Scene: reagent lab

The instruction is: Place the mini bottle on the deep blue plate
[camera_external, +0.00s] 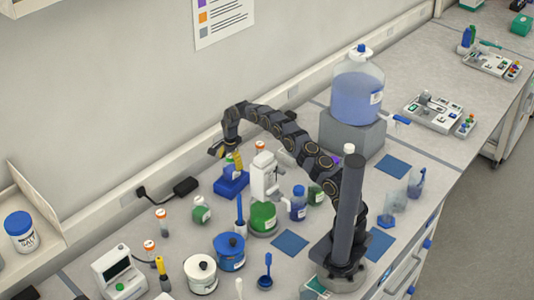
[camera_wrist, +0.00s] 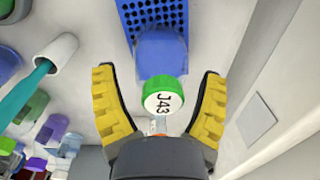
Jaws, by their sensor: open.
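A small bottle with a green cap marked J43 (camera_wrist: 163,97) lies between the fingers of my gripper (camera_wrist: 158,78) in the wrist view, seen from above. I take it as the mini bottle; its body is mostly hidden under the cap. My gripper (camera_external: 228,157) is open, with yellow finger pads on both sides of the cap and visible gaps. In the external view it is over the blue rack (camera_external: 232,186) behind the bench items. Flat blue square plates lie on the bench: one in front (camera_external: 290,243), one by my base (camera_external: 381,242), one at right (camera_external: 394,166).
A white dispenser device (camera_external: 264,178), a green-filled flask (camera_external: 263,217) and a blue bottle (camera_external: 298,204) stand between the rack and the front plate. A blue pot (camera_external: 230,253) is left of that plate. A large carboy (camera_external: 357,92) stands on a grey block behind.

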